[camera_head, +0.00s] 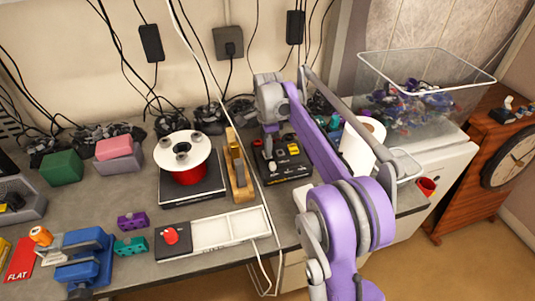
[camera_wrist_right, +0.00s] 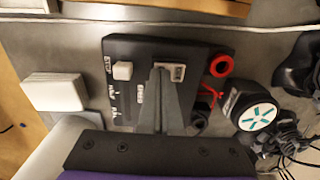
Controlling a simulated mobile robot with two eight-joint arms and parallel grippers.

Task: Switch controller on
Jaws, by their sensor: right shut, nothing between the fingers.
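The controller, a black box (camera_head: 290,170) with coloured parts on top, sits on the bench behind the front edge. It also fills the middle of the right wrist view (camera_wrist_right: 124,105), with a pale knob (camera_wrist_right: 122,70), a small pale-framed switch (camera_wrist_right: 175,72) and a red ring (camera_wrist_right: 221,65) at its right edge. My right gripper (camera_head: 269,148) points down over its left part. In the wrist view the closed fingertips (camera_wrist_right: 163,70) are right beside the framed switch and partly cover it; contact cannot be told. The switch position is unclear. My left gripper is not in view.
A wooden block tool (camera_head: 239,170) and a red-and-white spool (camera_head: 183,160) stand left of the controller. A white cable hangs past the controller's left side.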

